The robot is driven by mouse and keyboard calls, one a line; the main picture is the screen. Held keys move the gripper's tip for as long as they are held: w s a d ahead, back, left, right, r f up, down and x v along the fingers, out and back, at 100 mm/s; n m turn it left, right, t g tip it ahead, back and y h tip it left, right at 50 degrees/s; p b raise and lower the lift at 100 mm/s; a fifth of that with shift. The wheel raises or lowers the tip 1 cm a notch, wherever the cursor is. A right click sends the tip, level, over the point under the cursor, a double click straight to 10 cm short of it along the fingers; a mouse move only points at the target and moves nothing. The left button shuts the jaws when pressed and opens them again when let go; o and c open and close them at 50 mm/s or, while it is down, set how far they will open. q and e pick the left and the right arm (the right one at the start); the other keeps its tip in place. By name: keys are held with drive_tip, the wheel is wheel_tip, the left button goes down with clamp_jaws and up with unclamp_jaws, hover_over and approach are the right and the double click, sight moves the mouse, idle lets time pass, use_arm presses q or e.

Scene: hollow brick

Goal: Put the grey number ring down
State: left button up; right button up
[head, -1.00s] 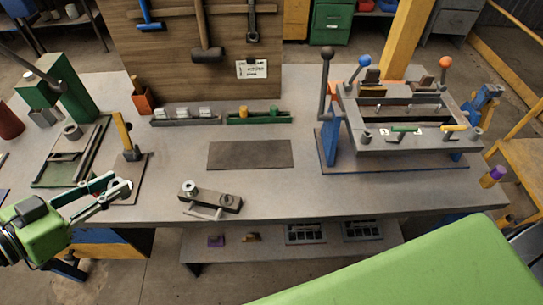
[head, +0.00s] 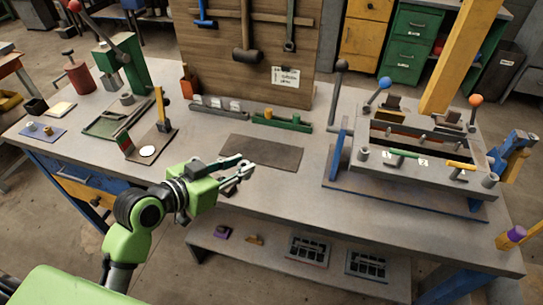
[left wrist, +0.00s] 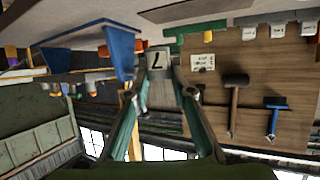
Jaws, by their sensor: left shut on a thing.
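My left gripper (head: 246,164) reaches over the front edge of the workbench, in front of the dark mat (head: 262,151). It also shows in the left wrist view (left wrist: 160,75), with its two fingers shut on the grey number ring (left wrist: 158,60). The ring's pale grey face carries a dark "7" and sits between the fingertips. In the head view the ring is too small to make out clearly at the fingertips. The gripper appears to be above the bench, but I cannot tell its exact height. My right gripper is in neither view.
A large grey fixture (head: 415,150) with ball-topped levers stands at the right. Green and grey racks (head: 282,121) lie behind the mat. A stand with a yellow post (head: 160,105) and a white disc (head: 147,151) is at the left. The mat is bare.

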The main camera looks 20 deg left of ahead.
use_arm(q)
drive_tip(key=w+r+n+t+y+b, duration=0.1)
drive_tip(key=w+n+y, duration=0.2)
drive_tip(key=w+y, duration=0.1)
drive_tip(key=n+y, duration=0.1)
drive_tip(key=n, duration=0.1)
hover_over(260, 155)
drive_tip(key=f, duration=0.4)
drive_tip(key=s+f, duration=0.1)
drive_tip(key=f, duration=0.1)
drive_tip(key=shift+f+p, duration=0.3)
drive_tip(key=shift+f, duration=0.1)
drive_tip(key=shift+w+f, duration=0.45)
wheel_tip(260, 155, down, 3)
drive_tip(key=shift+w+f+p, duration=0.1)
drive_tip(key=shift+w+p, duration=0.05)
drive_tip(key=shift+p, duration=0.25)
drive_tip(key=shift+f, duration=0.15)
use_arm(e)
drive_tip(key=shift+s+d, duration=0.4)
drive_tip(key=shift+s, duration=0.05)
